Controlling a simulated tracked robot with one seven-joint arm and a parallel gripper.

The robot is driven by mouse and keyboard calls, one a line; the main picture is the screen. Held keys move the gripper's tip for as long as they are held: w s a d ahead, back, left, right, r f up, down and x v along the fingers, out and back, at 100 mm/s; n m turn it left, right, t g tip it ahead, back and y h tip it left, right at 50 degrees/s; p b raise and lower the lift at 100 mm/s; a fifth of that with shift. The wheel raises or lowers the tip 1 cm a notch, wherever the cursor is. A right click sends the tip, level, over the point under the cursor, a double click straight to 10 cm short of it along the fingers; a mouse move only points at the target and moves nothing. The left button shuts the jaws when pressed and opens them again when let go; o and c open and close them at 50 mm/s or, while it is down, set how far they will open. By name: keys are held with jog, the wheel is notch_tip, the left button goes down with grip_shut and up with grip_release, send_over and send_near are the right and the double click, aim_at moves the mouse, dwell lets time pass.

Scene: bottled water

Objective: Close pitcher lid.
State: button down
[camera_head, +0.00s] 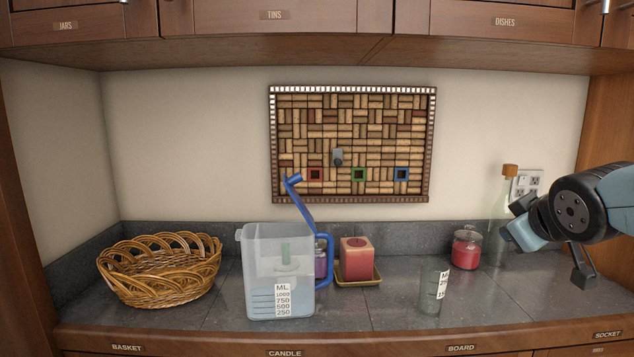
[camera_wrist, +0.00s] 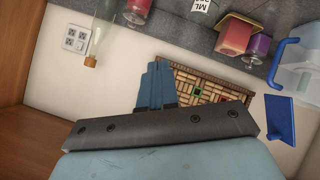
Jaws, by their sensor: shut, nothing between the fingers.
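The clear pitcher (camera_head: 262,262) stands upright on the counter, left of centre, with a white ML scale label on its front. Its blue lid (camera_head: 299,203) is open, tilted steeply up above the right rim. The blue handle is on the pitcher's right side. In the wrist view, which looks upside down, the pitcher (camera_wrist: 299,72) and raised lid (camera_wrist: 281,119) are at the right edge. My gripper (camera_wrist: 156,72) is shut and empty, apart from the lid. In the head view it is at the far right, in front of the glass bottle, well away from the pitcher.
A wicker basket (camera_head: 160,283) stands left of the pitcher. A red candle (camera_head: 357,262) on a yellow dish and a purple jar (camera_head: 320,261) are close on its right. A measuring cup (camera_head: 429,300), red jar (camera_head: 466,251) and corked bottle (camera_head: 499,220) stand further right. Cabinets overhang above.

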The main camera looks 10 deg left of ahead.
jog(key=w+a+r+n+t+y, duration=0.2)
jog(key=w+a+n+y, duration=0.2)
jog(key=w+a+n, duration=0.3)
jog(key=s+a+r+n+g+y, duration=0.1)
jog(key=s+a+n+g+y, duration=0.15)
jog(key=a+n+y, duration=0.5)
jog(key=s+a+n+g+y, duration=0.1)
jog(key=a+n+g+y, duration=0.3)
jog(key=a+n, duration=0.55)
jog(key=w+a+r+m, duration=0.1)
jog(key=w+a, duration=0.1)
jog(key=a, duration=0.5)
jog(key=w+a+r+t+y, duration=0.1)
jog(key=w+a, duration=0.2)
jog(key=a, duration=0.4)
jog(key=shift+w+m, duration=0.3)
jog(key=shift+m, duration=0.1)
jog(key=shift+a, duration=0.1)
